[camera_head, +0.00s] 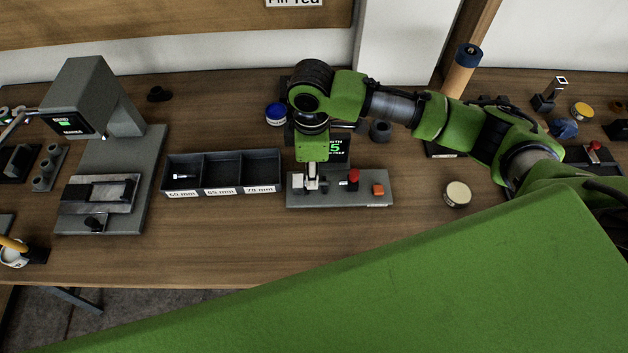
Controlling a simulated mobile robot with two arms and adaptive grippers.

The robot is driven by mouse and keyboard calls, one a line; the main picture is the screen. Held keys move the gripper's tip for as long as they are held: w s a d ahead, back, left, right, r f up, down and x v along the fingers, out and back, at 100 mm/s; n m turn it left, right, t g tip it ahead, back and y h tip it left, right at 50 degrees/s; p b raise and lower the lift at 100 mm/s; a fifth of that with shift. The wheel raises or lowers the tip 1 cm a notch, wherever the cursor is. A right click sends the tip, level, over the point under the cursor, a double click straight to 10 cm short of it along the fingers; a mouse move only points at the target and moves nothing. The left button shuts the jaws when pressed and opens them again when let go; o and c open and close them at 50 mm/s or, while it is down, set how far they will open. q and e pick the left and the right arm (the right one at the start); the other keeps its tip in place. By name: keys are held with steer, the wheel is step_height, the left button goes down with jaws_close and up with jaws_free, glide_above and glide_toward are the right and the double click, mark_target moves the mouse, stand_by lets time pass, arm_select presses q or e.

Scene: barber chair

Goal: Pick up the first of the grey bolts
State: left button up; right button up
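A small silver-grey bolt (182,176) lies in the left compartment, labelled 60 mm, of a dark three-part tray (222,190). The 65 mm and 75 mm compartments look empty. My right gripper (312,188) points down over the left part of a grey fixture plate (345,199), to the right of the tray. Its fingers are small and mix with pale metal parts of the fixture, so I cannot tell whether they are open or hold anything. No other grey bolt shows clearly; the arm covers part of the bench behind the fixture. My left gripper is not in view.
The fixture carries a red knob (353,175) and an orange button (378,189), with a lit display (338,147) behind. A grey machine (95,100) stands left of the tray. A round tin (457,194) stands to the right. The wooden bench front (200,250) is clear.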

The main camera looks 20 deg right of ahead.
steer(key=f, duration=0.4)
steer(key=shift+d+p, duration=0.3)
steer(key=shift+p, duration=0.05)
jaws_close()
steer(key=shift+w+r, duration=0.1)
